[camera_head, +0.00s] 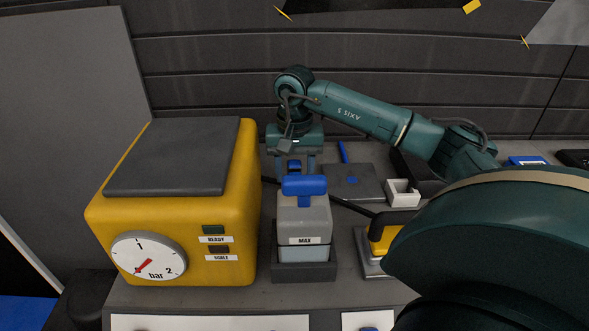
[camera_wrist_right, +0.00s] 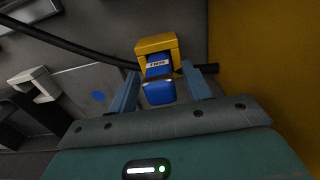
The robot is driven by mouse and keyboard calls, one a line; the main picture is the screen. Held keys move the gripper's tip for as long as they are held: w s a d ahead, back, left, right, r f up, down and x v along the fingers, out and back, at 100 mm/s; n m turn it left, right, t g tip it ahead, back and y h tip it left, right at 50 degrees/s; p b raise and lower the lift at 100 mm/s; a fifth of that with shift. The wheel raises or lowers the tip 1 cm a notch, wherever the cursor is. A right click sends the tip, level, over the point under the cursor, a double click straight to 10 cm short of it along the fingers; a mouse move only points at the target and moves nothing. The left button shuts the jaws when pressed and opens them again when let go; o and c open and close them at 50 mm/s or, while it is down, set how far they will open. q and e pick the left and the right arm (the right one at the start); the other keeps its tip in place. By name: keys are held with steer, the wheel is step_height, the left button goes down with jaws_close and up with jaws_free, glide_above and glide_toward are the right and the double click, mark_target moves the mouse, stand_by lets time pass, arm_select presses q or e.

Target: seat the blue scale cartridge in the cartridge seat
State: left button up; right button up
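The blue scale cartridge (camera_wrist_right: 158,91), with a white label, sits in the mouth of a yellow U-shaped block, which looks like the cartridge seat (camera_wrist_right: 155,44). I cannot tell how deep it sits. My right gripper (camera_wrist_right: 160,72) is open around the cartridge, one finger on each side with a visible gap. In the head view my right gripper (camera_head: 295,163) points down behind the tank, with a bit of blue between its fingers. The seat is hidden there. My left gripper is not in view.
A yellow machine (camera_head: 178,215) with a pressure dial stands left. A grey tank (camera_head: 305,217) marked MAX, with a blue handle, stands in a dark tray in front. A white holder (camera_head: 402,193) stands right. A black hose (camera_wrist_right: 82,43) runs across the bench beside the seat.

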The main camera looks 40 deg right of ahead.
step_height(320, 180, up, 12)
steer(key=shift+r+p, duration=0.15)
steer(key=shift+p, duration=0.25)
stand_by(0.3)
stand_by(0.4)
